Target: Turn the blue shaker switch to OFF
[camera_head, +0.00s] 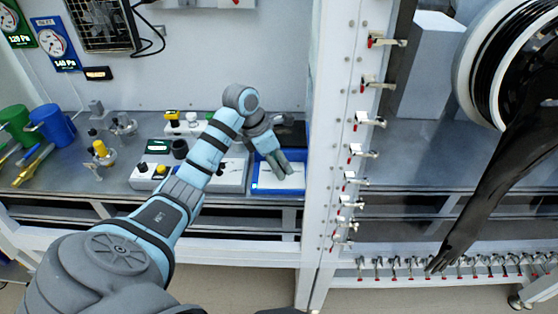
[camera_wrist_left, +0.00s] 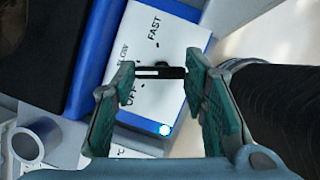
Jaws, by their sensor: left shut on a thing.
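The blue shaker (camera_head: 258,187) stands at the right end of the bench, with a white front panel. In the left wrist view its panel (camera_wrist_left: 172,40) carries the labels FAST, SLOW and OFF around a black switch (camera_wrist_left: 174,72). The switch's white line lies across the picture, its left end facing between SLOW and OFF. My left gripper (camera_head: 279,168) reaches down to the panel. In the left wrist view the fingers (camera_wrist_left: 158,78) are on either side of the switch and shut on it. My right gripper is not in view.
A grey-white device (camera_head: 231,178) stands just left of the shaker. A white post with several clamps (camera_head: 331,120) rises close on the right. Blue (camera_head: 54,125) and green containers stand at the far left. A black glove (camera_head: 500,170) hangs at the right.

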